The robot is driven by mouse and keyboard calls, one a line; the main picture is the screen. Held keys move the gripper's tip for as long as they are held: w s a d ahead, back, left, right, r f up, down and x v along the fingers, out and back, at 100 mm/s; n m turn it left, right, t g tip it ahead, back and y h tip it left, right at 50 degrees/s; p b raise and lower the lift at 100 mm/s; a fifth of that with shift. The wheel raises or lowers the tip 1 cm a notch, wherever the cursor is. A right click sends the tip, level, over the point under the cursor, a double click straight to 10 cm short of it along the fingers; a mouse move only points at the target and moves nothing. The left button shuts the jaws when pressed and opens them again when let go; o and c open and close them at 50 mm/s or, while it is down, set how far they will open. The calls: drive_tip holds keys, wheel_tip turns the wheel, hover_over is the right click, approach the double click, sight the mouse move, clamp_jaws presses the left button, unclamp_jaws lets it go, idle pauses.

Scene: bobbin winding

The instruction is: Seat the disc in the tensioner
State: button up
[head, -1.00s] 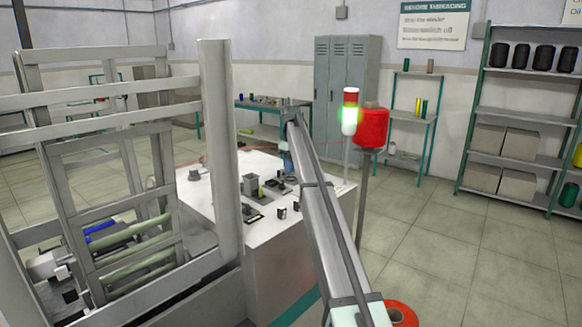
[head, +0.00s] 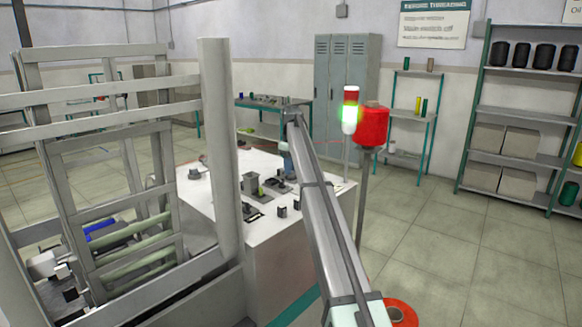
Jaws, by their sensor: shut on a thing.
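My gripper (head: 290,175) is small in the head view, low over the white worktable at the end of my blue-grey wrist. My own long grey arm link partly covers it. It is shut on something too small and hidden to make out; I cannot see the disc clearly. On the white worktable (head: 225,205), left of my gripper, stands a grey block-like fixture (head: 250,183) with a small yellow-green part (head: 261,190) beside it. I cannot tell for certain which fixture is the tensioner.
Small dark blocks (head: 282,211) stand near the table's front edge. A grey frame (head: 222,150) rises at the left. A signal tower (head: 350,110), lit green, and a red thread cone (head: 371,127) on a stand are right of my arm. Floor at right is open.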

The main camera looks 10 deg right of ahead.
drive_tip(key=shift+f, duration=0.35)
idle(0.5)
drive_tip(key=o, duration=0.8)
drive_tip(key=shift+o, duration=0.4)
drive_tip(key=shift+s+a, duration=0.1)
drive_tip(key=shift+r, duration=0.15)
drive_tip(key=shift+a+r, duration=0.1)
drive_tip(key=shift+r, duration=0.45)
drive_tip(key=shift+d+r, duration=0.2)
drive_tip(key=shift+r, duration=2.65)
